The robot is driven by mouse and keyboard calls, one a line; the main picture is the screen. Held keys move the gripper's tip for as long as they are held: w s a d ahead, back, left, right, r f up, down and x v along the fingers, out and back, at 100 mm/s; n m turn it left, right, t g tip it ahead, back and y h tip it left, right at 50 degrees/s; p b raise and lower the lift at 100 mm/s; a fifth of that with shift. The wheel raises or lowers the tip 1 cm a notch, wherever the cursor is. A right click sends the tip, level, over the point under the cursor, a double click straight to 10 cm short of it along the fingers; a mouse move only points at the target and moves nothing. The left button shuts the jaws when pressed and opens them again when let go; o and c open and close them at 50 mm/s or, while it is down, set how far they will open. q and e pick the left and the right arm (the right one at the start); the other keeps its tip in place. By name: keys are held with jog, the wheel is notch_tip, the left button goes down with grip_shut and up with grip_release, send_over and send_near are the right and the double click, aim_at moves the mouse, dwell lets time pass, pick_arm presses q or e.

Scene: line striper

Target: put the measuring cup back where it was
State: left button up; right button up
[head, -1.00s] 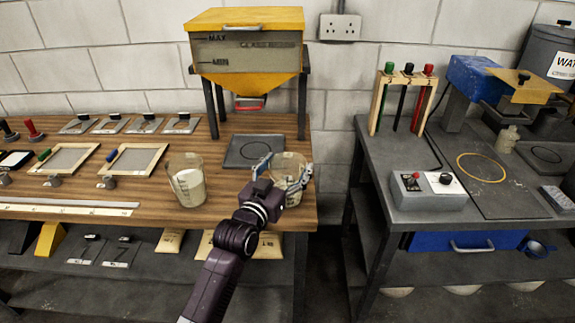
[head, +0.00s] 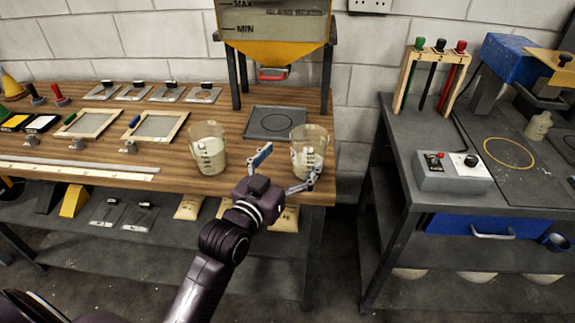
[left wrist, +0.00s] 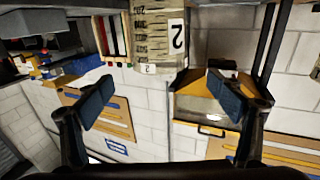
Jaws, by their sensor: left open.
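A similar cup (head: 208,150) stands farther left. My left gripper (head: 287,168) is open and empty, just in front of the right cup; one finger overlaps that cup's lower part in the head view, and contact cannot be told. In the left wrist view, a cup with a "2" label (left wrist: 158,38) shows at the top, beyond the open fingers. My right gripper is not in view.
A yellow-bottomed hopper (head: 275,50) stands on dark legs behind the plate. Framed screens (head: 155,127) and a long ruler (head: 75,172) lie to the left. A gap separates the bench from the grey table (head: 410,200) with a control box (head: 452,172).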

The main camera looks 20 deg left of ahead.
pick_arm(q)
jog(key=shift+s+a, duration=0.15)
jog(key=shift+s, duration=1)
jog(key=shift+f, duration=0.1)
